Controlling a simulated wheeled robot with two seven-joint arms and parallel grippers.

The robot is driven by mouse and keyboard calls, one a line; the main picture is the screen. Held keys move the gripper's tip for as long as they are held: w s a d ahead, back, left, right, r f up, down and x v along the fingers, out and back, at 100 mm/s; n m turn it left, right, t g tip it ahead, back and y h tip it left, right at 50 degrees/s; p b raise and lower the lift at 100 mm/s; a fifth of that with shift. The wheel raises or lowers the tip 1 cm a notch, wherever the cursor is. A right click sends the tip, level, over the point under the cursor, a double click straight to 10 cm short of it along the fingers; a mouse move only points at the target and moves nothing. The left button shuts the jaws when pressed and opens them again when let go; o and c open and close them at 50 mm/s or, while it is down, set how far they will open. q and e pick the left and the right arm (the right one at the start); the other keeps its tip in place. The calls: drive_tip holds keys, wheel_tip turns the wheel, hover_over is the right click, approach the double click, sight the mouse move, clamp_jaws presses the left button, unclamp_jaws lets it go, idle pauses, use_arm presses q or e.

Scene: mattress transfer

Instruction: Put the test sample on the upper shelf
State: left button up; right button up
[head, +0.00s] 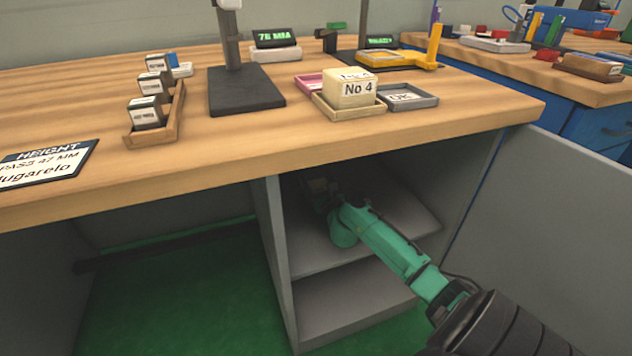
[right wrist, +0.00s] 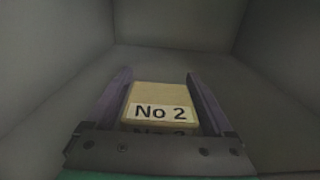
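The sample, a pale yellow block labelled "No 2" (right wrist: 160,95), sits between the two fingers of my right gripper (right wrist: 160,73) in the right wrist view. The fingers lie close along both its sides, and the gripper looks shut on it. In the head view my right gripper (head: 323,192) reaches into the cabinet under the table, over the upper shelf (head: 385,222). The block is hardly visible there, in shadow. Whether it touches the shelf I cannot tell. My left gripper is not in view.
The lower shelf (head: 345,300) is empty. The tabletop (head: 210,150) overhangs the cabinet; a grey divider (head: 277,255) stands left of the shelves and a grey panel (head: 550,220) right. On top, a "No 4" block (head: 352,90) rests in a tray, beside a rack (head: 165,128) of small blocks.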

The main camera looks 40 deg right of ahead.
drive_tip(key=shift+s+a+p, duration=0.25)
drive_tip(key=shift+s+p, duration=0.05)
drive_tip(key=shift+s, duration=0.2)
drive_tip(key=p+v, duration=0.2)
drive_tip(key=v, duration=0.8)
drive_tip(key=shift+p, duration=0.35)
drive_tip(key=shift+s+a, duration=0.15)
drive_tip(key=shift+s, duration=0.3)
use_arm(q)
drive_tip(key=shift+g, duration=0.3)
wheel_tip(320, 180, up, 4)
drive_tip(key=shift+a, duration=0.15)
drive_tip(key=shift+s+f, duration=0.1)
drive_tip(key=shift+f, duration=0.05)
